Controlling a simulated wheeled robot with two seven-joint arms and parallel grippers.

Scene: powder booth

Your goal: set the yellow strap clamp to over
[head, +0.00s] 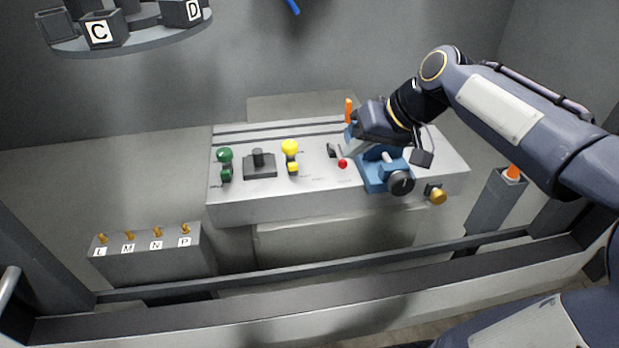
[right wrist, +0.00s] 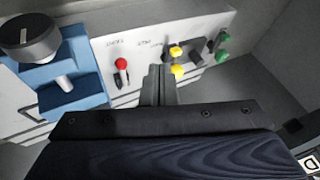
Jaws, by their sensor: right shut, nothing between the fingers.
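The yellow strap clamp (head: 290,148) is on the grey bench top, right of a black block. Its round yellow knob is at the far side, with a smaller yellow block (head: 293,168) in front of it. Both yellow parts also show in the right wrist view (right wrist: 177,70), just beyond my fingertips. My right gripper (head: 350,148) is above the bench, right of the yellow clamp and beside the blue fixture. Its fingers (right wrist: 158,75) are shut and empty, apart from the clamp. My left gripper is out of view.
A red knob (head: 343,163) and the blue fixture (head: 375,175) with a black dial stand close to my right gripper. A green clamp (head: 224,156) and a black block (head: 260,163) are left of the yellow clamp. A labelled peg box (head: 150,262) stands at lower left.

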